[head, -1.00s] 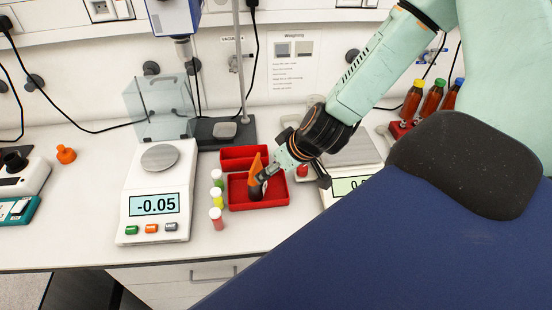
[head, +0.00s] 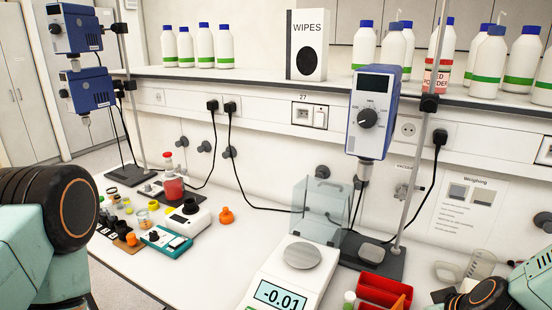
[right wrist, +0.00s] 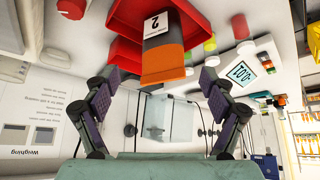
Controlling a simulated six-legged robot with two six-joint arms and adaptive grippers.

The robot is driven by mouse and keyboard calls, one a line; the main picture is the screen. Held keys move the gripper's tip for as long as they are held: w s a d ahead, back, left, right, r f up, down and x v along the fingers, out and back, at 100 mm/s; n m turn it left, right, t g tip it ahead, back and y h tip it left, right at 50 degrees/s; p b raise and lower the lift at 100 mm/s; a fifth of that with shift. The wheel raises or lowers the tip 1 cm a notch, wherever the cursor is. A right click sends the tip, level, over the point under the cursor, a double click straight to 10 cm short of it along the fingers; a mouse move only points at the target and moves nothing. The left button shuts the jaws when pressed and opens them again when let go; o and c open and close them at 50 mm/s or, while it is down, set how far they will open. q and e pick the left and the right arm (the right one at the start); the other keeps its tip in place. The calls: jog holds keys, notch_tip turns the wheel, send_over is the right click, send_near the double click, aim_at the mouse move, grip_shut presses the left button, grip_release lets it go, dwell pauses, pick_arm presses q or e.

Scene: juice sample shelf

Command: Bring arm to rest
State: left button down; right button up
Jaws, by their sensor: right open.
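In the right wrist view my right gripper (right wrist: 160,85) is open, with one finger at each side of the picture. An orange and dark grey piece (right wrist: 163,62) with a label reading 2 stands at the red tray (right wrist: 128,20) beyond the fingertips. Clear gaps separate it from both fingers. In the head view part of my right arm (head: 490,295) shows at the bottom right corner; its jaws are out of the picture there. A large joint of my left arm (head: 65,210) fills the left side, and its gripper is outside the picture.
A balance (head: 285,275) reads -0.01 beside a clear box (head: 322,205) and a stand base (head: 372,262). A red tray (head: 385,292) lies at the lower right. A shelf (head: 250,76) of bottles runs above.

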jog(key=b+x, duration=0.6)
jog(key=x, duration=0.5)
jog(key=shift+f, duration=0.25)
jog(key=shift+s, duration=0.1)
jog(key=shift+s+r, duration=0.1)
jog(key=shift+r, duration=0.05)
